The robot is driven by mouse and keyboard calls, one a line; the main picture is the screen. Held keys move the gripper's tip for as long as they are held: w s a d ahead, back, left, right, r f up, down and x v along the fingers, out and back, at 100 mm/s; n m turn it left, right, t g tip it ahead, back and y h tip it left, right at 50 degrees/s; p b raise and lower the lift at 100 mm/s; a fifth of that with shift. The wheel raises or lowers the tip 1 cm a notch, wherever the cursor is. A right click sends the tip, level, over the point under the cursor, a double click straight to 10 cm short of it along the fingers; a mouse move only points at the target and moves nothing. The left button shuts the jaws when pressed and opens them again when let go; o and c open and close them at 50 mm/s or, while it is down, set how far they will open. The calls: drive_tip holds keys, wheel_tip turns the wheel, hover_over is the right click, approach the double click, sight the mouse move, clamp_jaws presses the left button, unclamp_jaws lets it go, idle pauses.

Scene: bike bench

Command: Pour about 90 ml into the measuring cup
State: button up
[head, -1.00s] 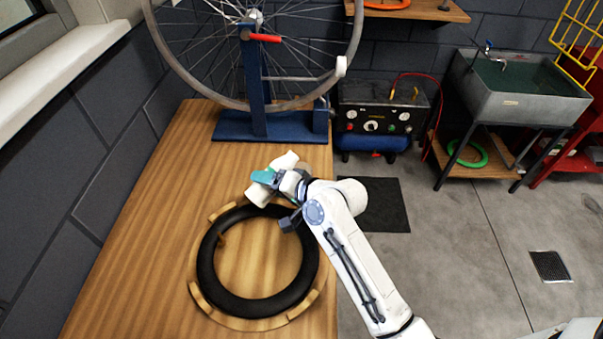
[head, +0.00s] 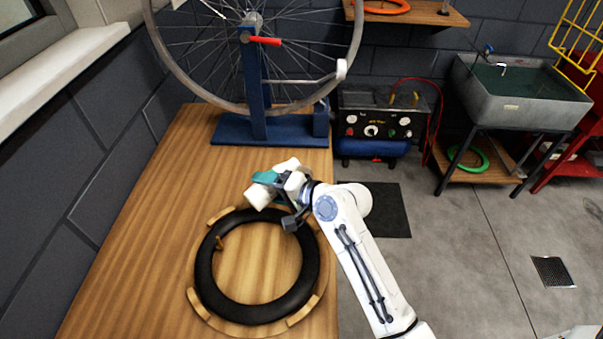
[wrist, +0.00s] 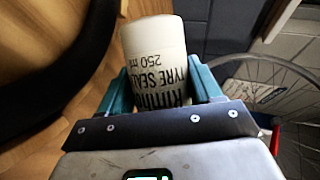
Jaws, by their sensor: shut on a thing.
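A white bottle (wrist: 155,55) with black print reading "TYRE SEAL" and "250 ml" is in my gripper (wrist: 165,95). The teal jaws are shut on both of its sides, and the print appears upside down in the wrist view. In the head view the bottle (head: 257,196) is tilted, with white ends showing on both sides of my gripper (head: 268,180). It is held over the far rim of the black tyre (head: 205,268). My gripper partly hides the bottle, and I cannot make out its mouth. I see no measuring cup in either view.
The tyre lies in a wooden ring holder (head: 197,303) on the wooden bench (head: 125,260). A blue wheel stand (head: 257,90) with a bicycle wheel (head: 160,50) stands at the back of the bench. The bench's left side is clear. A compressor (head: 378,122) and sink (head: 515,95) are beyond.

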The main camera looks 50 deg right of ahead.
drive_tip(key=shift+d+m, duration=0.2)
drive_tip(key=shift+m, duration=0.1)
idle(0.4)
drive_tip(key=shift+r+m+t+y+p, duration=0.4)
drive_tip(key=shift+r+m+y+p, duration=0.2)
drive_tip(key=shift+r+m, duration=0.15)
idle(1.2)
drive_tip(key=shift+d+r, duration=0.15)
drive_tip(key=shift+d, duration=0.1)
drive_tip(key=shift+w+d+r, duration=0.15)
idle(0.7)
drive_tip(key=shift+r+m+p, duration=0.25)
drive_tip(key=shift+m+p, duration=0.05)
drive_tip(key=shift+m, duration=0.05)
idle(0.3)
drive_tip(key=shift+s+d+r+m+t+y, duration=0.1)
drive_tip(key=shift+s+r+m+t+y, duration=0.2)
drive_tip(key=shift+y, duration=0.1)
idle(0.5)
